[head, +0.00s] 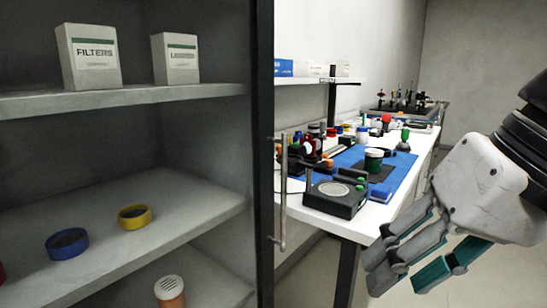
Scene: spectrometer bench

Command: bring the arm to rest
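My gripper (402,279) is at the right of the head view, pointing down and to the left. Its grey and teal fingers stand apart with nothing seen between them. It hangs in the air in front of the white bench (376,222), apart from the things on it as far as I can tell. The rest of my arm runs out of the picture at the right edge.
An open cabinet fills the left, with boxes on its upper shelf (150,97) and a blue ring (66,244) and yellow ring (134,217) below. Its door handle (281,195) faces the bench. A black device (335,199) and blue mat (400,180) lie on the bench. Floor shows below my gripper.

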